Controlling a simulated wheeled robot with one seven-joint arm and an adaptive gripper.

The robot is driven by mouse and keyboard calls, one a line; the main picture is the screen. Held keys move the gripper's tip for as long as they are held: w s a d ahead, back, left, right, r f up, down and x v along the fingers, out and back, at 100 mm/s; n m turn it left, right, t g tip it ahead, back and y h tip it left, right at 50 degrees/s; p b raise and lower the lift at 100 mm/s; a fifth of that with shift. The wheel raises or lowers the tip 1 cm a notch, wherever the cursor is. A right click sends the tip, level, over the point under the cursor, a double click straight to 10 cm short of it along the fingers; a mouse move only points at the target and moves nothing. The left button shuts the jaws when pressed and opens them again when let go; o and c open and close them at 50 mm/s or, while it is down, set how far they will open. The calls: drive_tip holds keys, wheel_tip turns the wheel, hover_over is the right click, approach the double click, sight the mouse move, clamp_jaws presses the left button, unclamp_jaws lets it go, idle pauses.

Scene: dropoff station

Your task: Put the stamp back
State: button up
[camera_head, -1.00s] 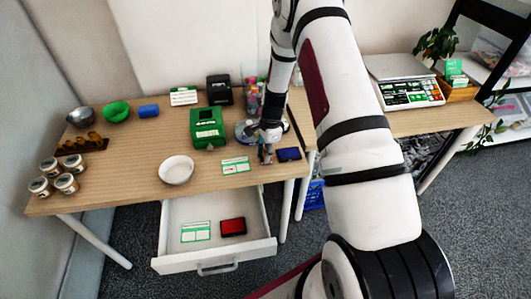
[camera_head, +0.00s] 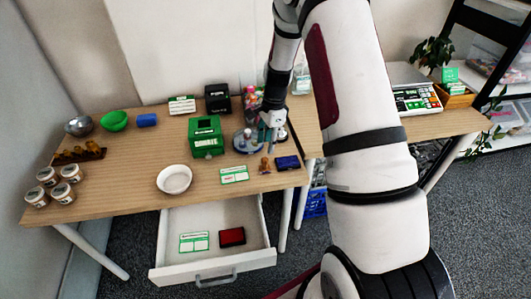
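A small orange-brown stamp (camera_head: 265,164) stands on the wooden table, between a green-and-white card (camera_head: 234,175) and a dark blue pad (camera_head: 287,162). My gripper (camera_head: 270,146) is behind and above the stamp, apart from it, in front of a round stand (camera_head: 243,142). The gripper's fingers are too small to tell whether they are open or shut. The stand is partly hidden by my gripper. Below the table, an open white drawer (camera_head: 212,276) holds a red pad (camera_head: 232,236) and another green-and-white card (camera_head: 194,242).
A white bowl (camera_head: 174,179) and a green box (camera_head: 205,137) stand left of my gripper. Several jars (camera_head: 62,190), a dark rack (camera_head: 78,155) and a green bowl (camera_head: 114,121) are at the left. The table's middle left is clear.

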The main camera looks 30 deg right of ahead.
drive_tip(key=s+a+r+n+t, duration=0.1)
drive_tip(key=s+a+r+n, duration=0.2)
drive_tip(key=r, duration=0.4)
drive_tip(key=s+a+r+n, duration=0.2)
drive_tip(key=s+r+n, duration=0.1)
drive_tip(key=r, duration=0.5)
drive_tip(key=s+a+r+n+t, duration=0.1)
drive_tip(key=s+a+r+n, duration=0.15)
drive_tip(key=r, duration=0.45)
drive_tip(key=s+a+r+n+t, duration=0.1)
drive_tip(key=s+a+r+n, duration=0.1)
drive_tip(key=s, duration=0.5)
drive_tip(key=s+a+r+n+h, duration=0.1)
drive_tip(key=s+a+r+n, duration=0.1)
drive_tip(key=s+n, duration=0.3)
drive_tip(key=s+a+r+n+t, duration=0.1)
drive_tip(key=s+r+n, duration=0.3)
drive_tip(key=s, duration=0.4)
drive_tip(key=shift+s+a+t+h, duration=0.3)
drive_tip(key=shift+s+a, duration=0.05)
drive_tip(key=shift+a, duration=0.3)
drive_tip(key=shift+a, duration=0.1)
